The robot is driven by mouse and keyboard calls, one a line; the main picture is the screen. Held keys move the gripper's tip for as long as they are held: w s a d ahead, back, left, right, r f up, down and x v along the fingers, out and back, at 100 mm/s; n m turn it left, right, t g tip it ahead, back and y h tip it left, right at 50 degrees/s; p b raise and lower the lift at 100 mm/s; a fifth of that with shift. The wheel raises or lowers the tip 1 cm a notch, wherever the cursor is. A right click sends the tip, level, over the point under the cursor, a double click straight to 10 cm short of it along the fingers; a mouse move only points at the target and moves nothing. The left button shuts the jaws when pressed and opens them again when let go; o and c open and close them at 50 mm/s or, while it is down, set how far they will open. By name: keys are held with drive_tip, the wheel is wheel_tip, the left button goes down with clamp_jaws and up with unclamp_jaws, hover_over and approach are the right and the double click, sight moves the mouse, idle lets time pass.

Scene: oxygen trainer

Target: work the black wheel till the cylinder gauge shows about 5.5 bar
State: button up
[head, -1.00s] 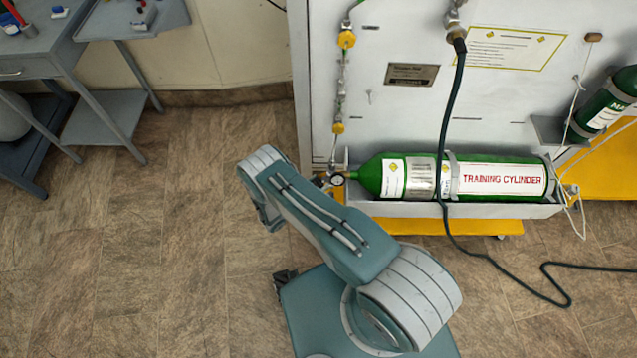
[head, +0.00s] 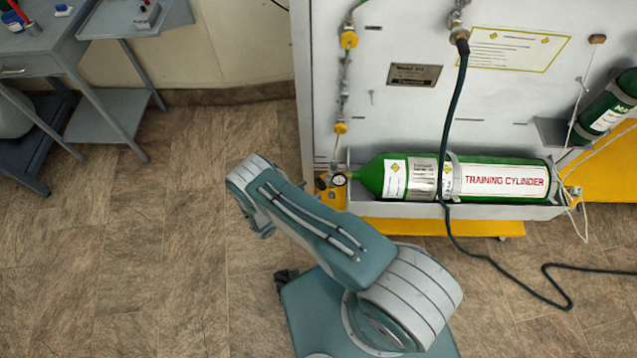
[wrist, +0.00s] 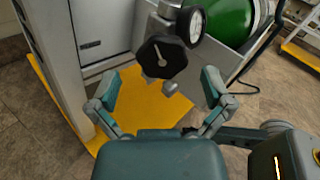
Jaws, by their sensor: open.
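The black wheel (wrist: 162,57) is in the upper middle of the wrist view, facing me. It also shows small at the cylinder's left end in the head view (head: 321,184). The cylinder gauge (head: 339,179), white-faced, sits just right of the wheel. In the wrist view the gauge (wrist: 196,24) is partly turned away, and its reading is too small to tell. The green training cylinder (head: 372,178) lies on its side. My gripper (wrist: 161,88) is open and empty, its fingers to either side below the wheel, apparently not touching it. The head view does not show its fingers.
A grey cabinet panel (head: 420,120) stands behind the cylinder, with a yellow base (wrist: 140,98) below. A dark hose (head: 454,110) hangs across the cylinder to the floor. Grey tables (head: 110,22) stand at the far left. The floor left of my arm is clear.

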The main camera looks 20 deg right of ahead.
sight(318, 185)
drive_tip(key=v, duration=0.8)
idle(2.8)
drive_tip(key=w+d+m, duration=0.1)
drive_tip(key=d+m, duration=0.1)
drive_tip(key=d, duration=0.1)
drive_tip(key=w+d+m, duration=0.1)
drive_tip(key=d+m, duration=0.1)
drive_tip(key=d, duration=0.2)
drive_tip(key=w+d+m, duration=0.2)
drive_tip(key=d, duration=0.1)
drive_tip(key=shift+w+d+r, duration=0.1)
drive_tip(key=shift+d+r, duration=0.05)
idle(0.3)
drive_tip(key=c, duration=1.1)
